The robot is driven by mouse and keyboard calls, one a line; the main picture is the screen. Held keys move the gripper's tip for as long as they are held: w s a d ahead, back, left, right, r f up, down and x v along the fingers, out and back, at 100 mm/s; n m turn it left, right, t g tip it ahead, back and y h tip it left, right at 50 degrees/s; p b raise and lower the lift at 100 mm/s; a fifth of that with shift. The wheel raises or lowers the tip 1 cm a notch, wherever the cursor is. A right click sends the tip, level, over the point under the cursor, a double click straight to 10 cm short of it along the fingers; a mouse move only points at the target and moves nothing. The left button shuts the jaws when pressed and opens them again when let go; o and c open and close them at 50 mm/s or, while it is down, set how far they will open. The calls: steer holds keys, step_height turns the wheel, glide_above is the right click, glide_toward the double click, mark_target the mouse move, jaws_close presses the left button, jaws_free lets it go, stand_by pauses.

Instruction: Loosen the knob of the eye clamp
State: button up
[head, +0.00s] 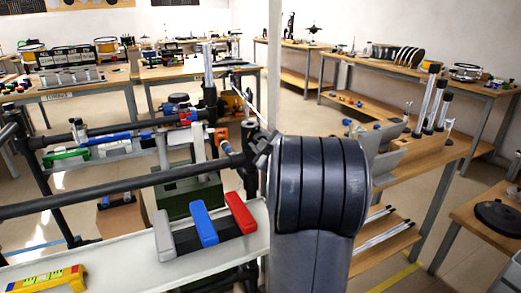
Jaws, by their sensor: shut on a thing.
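My gripper (261,149) shows small and dark in the middle of the head view, just left of the big dark rounded link of my arm. It is shut, at the right end of a long black bar. A small clamp fitting (249,126), which looks like the eye clamp, sits right at its fingertips with a thin rod rising from it. The knob itself is hidden between the fingers, so I cannot tell how far it is turned.
Black bars (120,182) cross the left side near my gripper. Workbenches stand behind and right. Floor between them is open.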

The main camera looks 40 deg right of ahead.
steer(key=n+b, duration=0.4)
steer(key=n, duration=0.2)
steer(key=shift+f+b, duration=0.15)
steer(key=shift+b, duration=0.15)
steer(key=n+b, duration=0.3)
steer(key=n, duration=0.2)
steer(key=shift+n, duration=0.4)
steer(key=o, duration=1)
steer(key=p+v, duration=0.1)
steer(key=v, duration=0.9)
steer(key=shift+s, duration=0.4)
steer(key=shift+w, duration=0.1)
